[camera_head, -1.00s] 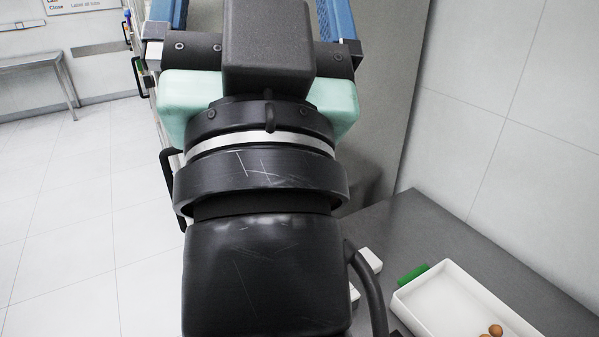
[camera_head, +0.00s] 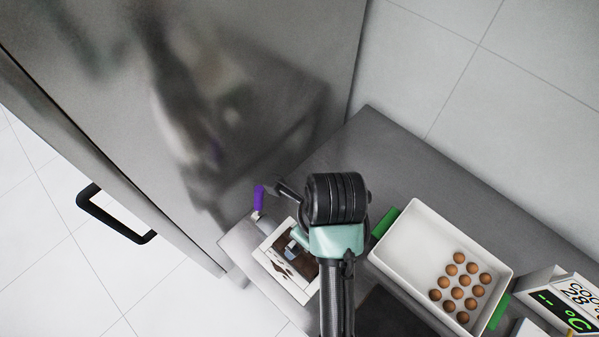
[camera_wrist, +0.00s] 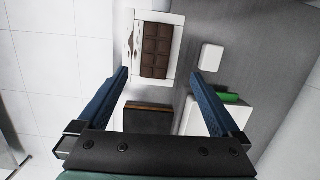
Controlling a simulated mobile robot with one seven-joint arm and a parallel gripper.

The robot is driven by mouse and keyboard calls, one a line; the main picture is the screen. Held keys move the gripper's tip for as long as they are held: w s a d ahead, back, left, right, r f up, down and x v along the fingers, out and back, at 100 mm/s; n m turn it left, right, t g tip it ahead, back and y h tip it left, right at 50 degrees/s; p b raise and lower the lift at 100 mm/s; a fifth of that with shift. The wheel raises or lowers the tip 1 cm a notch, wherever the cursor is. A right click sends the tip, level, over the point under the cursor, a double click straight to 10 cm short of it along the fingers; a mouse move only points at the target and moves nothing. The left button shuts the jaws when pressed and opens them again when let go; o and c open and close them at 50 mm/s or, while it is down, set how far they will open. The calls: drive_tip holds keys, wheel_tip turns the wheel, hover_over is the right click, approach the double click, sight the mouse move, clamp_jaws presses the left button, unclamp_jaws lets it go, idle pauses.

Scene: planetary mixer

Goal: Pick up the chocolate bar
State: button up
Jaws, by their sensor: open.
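The chocolate bar (camera_wrist: 157,50) is a dark brown, segmented slab lying on a white, brown-smeared board or shallow tray (camera_wrist: 174,62) in the wrist view. In the head view, the white tray (camera_head: 300,290) lies on the counter's left end; the chocolate (camera_head: 299,264) is partly hidden there by my arm. My gripper (camera_wrist: 160,73) is open and empty, its two blue fingers spread on either side of the bar's near end in the picture. It appears above the bar; the gap is hard to judge. In the head view, a blue finger (camera_head: 290,248) shows over the tray.
A white bin (camera_head: 410,240) with green handles holds several brown eggs (camera_head: 460,285), right of my arm. A purple-handled tool (camera_head: 259,197) lies behind the tray. A small white block (camera_wrist: 211,57) sits right of the bar. A tall metal cabinet (camera_head: 200,90) borders the counter's left side.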

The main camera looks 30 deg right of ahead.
hover_over(301, 253)
drive_tip(key=f, duration=0.7)
drive_tip(key=shift+s+d+f+p, duration=0.1)
drive_tip(key=shift+s+f+p, duration=0.15)
drive_tip(key=shift+s+p, duration=0.1)
drive_tip(key=shift+w+f+p, duration=0.2)
drive_tip(key=shift+f+p, duration=0.1)
drive_tip(key=shift+f, duration=1.15)
drive_tip(key=shift+w+f+p, duration=0.15)
drive_tip(key=shift+f+p, duration=0.1)
drive_tip(key=shift+f, duration=1.15)
drive_tip(key=c, duration=1.4)
